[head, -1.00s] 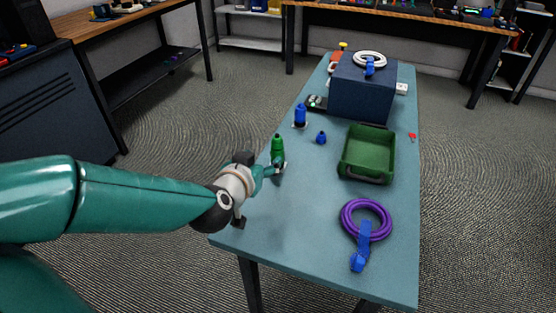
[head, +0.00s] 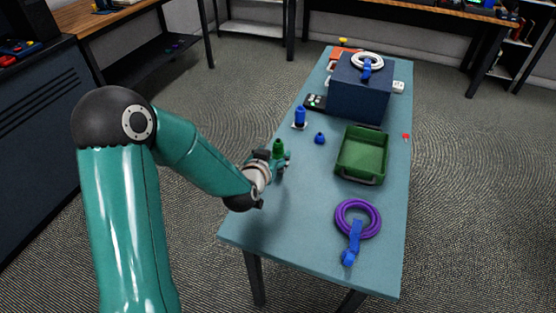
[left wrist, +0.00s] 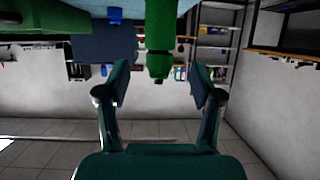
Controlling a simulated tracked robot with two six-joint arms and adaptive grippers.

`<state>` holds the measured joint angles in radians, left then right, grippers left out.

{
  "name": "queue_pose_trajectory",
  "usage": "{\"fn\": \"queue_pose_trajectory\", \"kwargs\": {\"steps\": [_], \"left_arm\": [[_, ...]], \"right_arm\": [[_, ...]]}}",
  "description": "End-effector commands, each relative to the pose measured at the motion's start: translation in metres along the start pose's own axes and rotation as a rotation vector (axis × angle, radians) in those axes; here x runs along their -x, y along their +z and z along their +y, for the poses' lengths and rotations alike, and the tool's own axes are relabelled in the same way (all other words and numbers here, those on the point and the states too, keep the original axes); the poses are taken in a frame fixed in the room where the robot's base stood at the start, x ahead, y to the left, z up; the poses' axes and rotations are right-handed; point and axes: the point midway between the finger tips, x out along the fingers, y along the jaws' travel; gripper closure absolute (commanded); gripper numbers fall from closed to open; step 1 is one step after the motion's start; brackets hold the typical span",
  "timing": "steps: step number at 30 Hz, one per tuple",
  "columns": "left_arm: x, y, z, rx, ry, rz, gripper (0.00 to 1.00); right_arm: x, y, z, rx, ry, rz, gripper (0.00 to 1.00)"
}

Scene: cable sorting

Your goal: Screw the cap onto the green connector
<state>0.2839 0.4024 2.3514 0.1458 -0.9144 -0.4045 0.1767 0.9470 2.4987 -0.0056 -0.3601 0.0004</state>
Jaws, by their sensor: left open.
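The green connector (head: 278,146) stands upright near the left edge of the table. In the left wrist view the picture is upside down, and the green connector (left wrist: 158,38) hangs from the top edge. My left gripper (head: 281,162) is open beside the connector in the head view. In the left wrist view its fingers (left wrist: 157,84) are spread on either side of the connector's end, with gaps to both. My right gripper is not in view.
A blue connector (head: 299,118) and small blue cap (head: 319,138) stand farther back. A green tray (head: 341,167) is right of them. A purple coiled cable (head: 342,214) lies in front, and a dark blue box (head: 355,97) stands behind. The front left table is clear.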

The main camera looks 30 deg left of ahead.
Motion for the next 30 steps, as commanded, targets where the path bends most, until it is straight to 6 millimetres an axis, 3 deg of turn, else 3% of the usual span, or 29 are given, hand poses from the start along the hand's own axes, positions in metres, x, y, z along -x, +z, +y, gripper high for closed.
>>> {"fn": "queue_pose_trajectory", "kwargs": {"steps": [10,21,30], "left_arm": [[-0.003,0.001,0.000,-0.001,0.000,-0.001,0.34],[-0.047,0.006,0.000,0.000,0.000,-0.001,0.34],[-0.052,0.007,0.000,0.000,0.000,-0.001,0.34]], "right_arm": [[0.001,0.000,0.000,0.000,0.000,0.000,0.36],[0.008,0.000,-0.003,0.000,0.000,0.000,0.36],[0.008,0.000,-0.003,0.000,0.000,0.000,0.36]]}}
